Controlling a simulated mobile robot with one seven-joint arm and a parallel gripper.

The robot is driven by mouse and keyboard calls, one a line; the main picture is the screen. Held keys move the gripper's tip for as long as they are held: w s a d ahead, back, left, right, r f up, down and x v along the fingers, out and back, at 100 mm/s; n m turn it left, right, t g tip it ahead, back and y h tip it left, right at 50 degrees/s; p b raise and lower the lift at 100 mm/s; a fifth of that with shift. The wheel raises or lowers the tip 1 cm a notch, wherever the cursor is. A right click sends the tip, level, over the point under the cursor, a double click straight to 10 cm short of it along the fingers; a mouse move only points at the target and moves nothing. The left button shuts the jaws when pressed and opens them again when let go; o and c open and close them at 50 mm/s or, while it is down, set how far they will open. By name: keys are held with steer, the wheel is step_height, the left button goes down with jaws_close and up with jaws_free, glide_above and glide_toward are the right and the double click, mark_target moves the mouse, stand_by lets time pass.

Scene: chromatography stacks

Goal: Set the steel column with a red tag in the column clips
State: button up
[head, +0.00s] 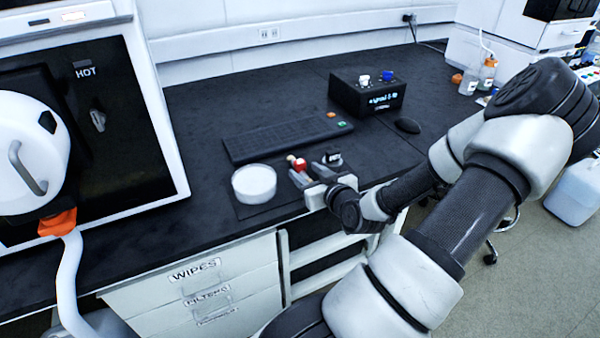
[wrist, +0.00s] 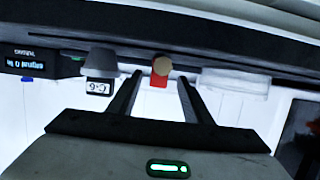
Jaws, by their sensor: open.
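A small piece with a red tag (head: 300,164) and a tan round end sits on the bench by my gripper; I take it to be the tagged column, but its steel body is not visible. In the wrist view the red tag (wrist: 158,82) and tan end show between the fingertips, with gaps on both sides. My gripper (head: 308,170) is open and low over the bench's front edge; its fingers also show in the wrist view (wrist: 160,90). I cannot make out the column clips in either view.
A white round dish (head: 254,184) is left of my gripper. A small dark piece (head: 333,158) is just right, perhaps the labelled grey one in the wrist view (wrist: 98,60). Behind are a keyboard (head: 285,136), a black box (head: 367,97) and a mouse (head: 407,125). An oven (head: 110,110) stands left.

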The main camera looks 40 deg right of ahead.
mark_target(302, 167)
steer(key=b+x, duration=0.1)
steer(key=x, duration=0.3)
steer(key=shift+w+d, duration=0.15)
steer(key=shift+w, duration=0.25)
jaws_close()
steer(key=shift+r, duration=0.1)
